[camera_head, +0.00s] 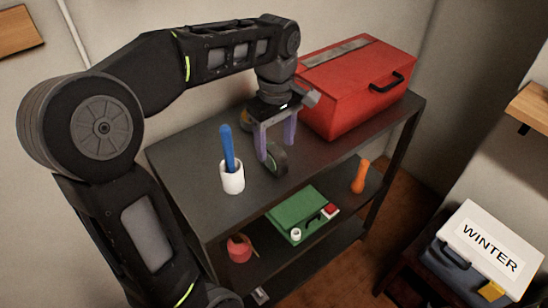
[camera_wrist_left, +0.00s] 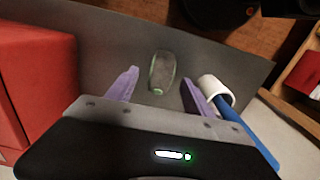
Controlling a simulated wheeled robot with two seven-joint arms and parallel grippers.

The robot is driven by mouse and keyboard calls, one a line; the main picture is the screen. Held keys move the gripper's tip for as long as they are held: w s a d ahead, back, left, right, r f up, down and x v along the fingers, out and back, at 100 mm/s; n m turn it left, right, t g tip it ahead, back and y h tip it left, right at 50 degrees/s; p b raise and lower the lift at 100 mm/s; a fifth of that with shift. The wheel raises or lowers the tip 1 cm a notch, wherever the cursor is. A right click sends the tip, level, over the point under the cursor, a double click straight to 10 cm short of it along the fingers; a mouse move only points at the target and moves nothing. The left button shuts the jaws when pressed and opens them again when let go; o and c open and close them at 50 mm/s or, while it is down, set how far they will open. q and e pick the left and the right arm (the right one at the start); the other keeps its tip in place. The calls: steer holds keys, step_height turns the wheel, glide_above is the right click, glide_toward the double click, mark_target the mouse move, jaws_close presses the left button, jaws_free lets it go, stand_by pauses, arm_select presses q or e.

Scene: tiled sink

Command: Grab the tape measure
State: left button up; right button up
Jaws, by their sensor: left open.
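A small dark, rounded object with a green edge, which looks like the tape measure (camera_head: 279,160), stands on the top shelf near its front edge. My left gripper (camera_head: 276,150) points down over it with its two purple fingers spread. In the left wrist view the tape measure (camera_wrist_left: 162,72) shows between the open fingertips (camera_wrist_left: 160,78), with a gap on each side. The fingers do not visibly touch it. In the head view the left finger hides a little of its edge. My right gripper is not in view.
A red toolbox (camera_head: 345,95) stands close to the gripper's right. A white cup (camera_head: 232,180) with a blue-handled tool (camera_head: 227,148) stands to the left. The shelf below holds a green case (camera_head: 292,212), a red round item (camera_head: 239,248) and an orange-handled item (camera_head: 360,178).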

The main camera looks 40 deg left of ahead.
mark_target(275, 149)
arm_select(q)
steer(key=shift+f, duration=0.1)
step_height(275, 149, down, 5)
steer(key=shift+s+f+p, duration=0.1)
steer(key=shift+p, duration=0.25)
steer(key=shift+c, duration=0.5)
jaws_close()
stand_by(0.5)
